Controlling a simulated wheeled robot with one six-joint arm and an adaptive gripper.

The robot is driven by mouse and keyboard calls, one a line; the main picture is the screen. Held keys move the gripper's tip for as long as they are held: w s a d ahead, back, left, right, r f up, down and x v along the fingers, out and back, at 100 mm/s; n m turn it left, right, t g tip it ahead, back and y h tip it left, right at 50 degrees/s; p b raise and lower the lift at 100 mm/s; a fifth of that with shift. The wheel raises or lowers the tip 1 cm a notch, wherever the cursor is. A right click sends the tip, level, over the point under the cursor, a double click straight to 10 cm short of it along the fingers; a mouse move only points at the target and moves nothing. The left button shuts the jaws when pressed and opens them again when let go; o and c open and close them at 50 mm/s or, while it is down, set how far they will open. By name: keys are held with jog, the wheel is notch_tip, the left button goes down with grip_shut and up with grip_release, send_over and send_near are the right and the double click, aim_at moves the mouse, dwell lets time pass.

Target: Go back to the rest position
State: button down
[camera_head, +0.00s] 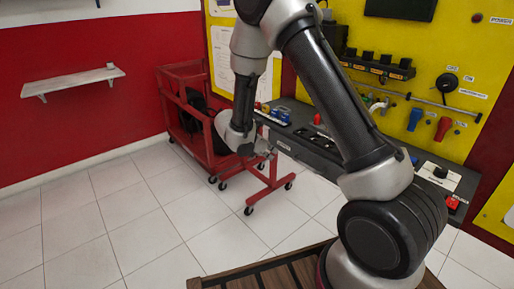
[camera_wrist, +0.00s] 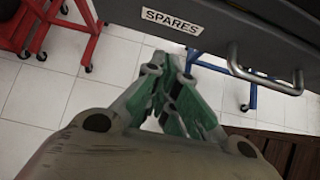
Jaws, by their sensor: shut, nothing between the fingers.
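My gripper (camera_wrist: 180,105) is shut and empty in the wrist view, its green-padded fingers together. It points down past a dark drawer front labelled SPARES (camera_wrist: 172,20), with the white tiled floor below. In the head view my arm reaches up and bends down at the left of the dark bench. My gripper (camera_head: 264,152) is small there and partly hidden, near the bench's front left edge. I cannot tell the exact gap between it and the bench.
The dark bench (camera_head: 318,158) stands against a yellow panel (camera_head: 462,60) with several tools and fittings. A red wheeled frame (camera_head: 195,140) stands left of it. A shelf (camera_head: 75,82) hangs on the red wall. Tiled floor (camera_head: 110,225) at the left is clear. A metal handle (camera_wrist: 262,75) sticks out below the drawer label.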

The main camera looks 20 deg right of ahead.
jog(key=v, duration=1)
jog(key=s+d+r+m+y, duration=0.2)
jog(key=s+d+r+m, duration=0.2)
jog(key=s+r+m, duration=0.3)
jog(key=s+d+r+m+y, duration=0.3)
jog(key=s+r+m, duration=0.4)
jog(key=s, duration=0.6)
jog(key=s+d+r+m+t+y, duration=0.1)
jog(key=s+d+r+m+y, duration=0.2)
jog(key=s+d+r+m, duration=0.3)
jog(key=s+r+m, duration=0.1)
jog(key=s+m, duration=0.1)
jog(key=s, duration=0.2)
